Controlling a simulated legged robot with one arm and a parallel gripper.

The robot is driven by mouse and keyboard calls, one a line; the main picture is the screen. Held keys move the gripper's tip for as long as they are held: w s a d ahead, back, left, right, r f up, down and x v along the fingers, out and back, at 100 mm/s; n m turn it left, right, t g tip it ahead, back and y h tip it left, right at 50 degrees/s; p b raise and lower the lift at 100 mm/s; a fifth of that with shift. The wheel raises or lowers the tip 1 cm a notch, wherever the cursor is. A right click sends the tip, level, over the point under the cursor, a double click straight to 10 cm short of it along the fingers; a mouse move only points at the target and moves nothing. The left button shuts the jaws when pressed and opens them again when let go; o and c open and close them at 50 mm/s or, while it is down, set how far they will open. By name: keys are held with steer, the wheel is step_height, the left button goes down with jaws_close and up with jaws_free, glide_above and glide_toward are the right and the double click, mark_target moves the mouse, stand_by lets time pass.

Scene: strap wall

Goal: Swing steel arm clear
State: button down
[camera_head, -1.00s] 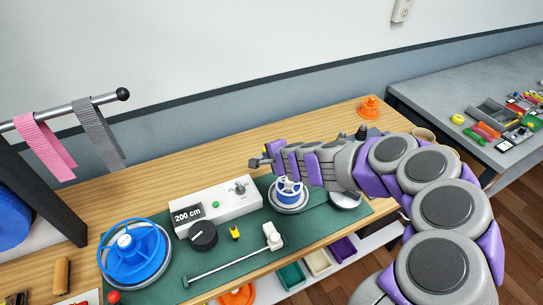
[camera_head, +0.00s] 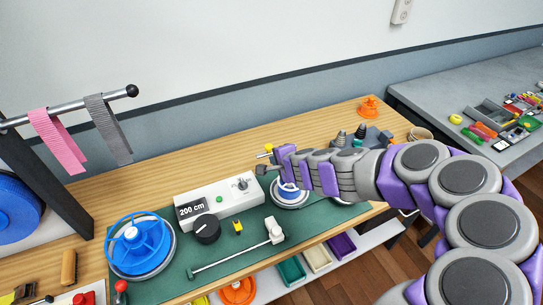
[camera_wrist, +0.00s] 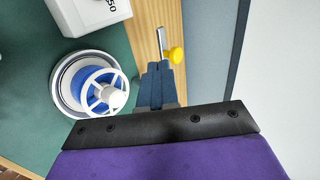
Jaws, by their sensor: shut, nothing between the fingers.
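A short steel bar with a yellow knob (camera_wrist: 175,55) lies over the wooden bench edge in the wrist view, just beyond my fingertips. The yellow knob also shows in the head view (camera_head: 268,148), behind my gripper (camera_head: 262,170). In the wrist view my gripper (camera_wrist: 160,68) is shut and empty, close beside the knob; contact is unclear. A long thin steel rod (camera_head: 228,261) with a white block (camera_head: 275,230) at its right end lies on the green mat. A small blue-and-white reel (camera_wrist: 100,90) sits left of my fingers, partly hidden by my arm in the head view.
A white counter box (camera_head: 219,203) reading 200 cm and a large blue spool (camera_head: 141,246) stand on the mat. Pink and grey straps (camera_head: 108,130) hang from a rail at left. An orange piece (camera_head: 369,107) stands at the back right. A wall rises behind the bench.

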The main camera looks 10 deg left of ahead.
steer(key=s+d+r+p, duration=0.1)
steer(key=s+r, duration=0.3)
steer(key=s, duration=0.1)
steer(key=shift+d, duration=0.4)
steer(key=shift+d, duration=0.25)
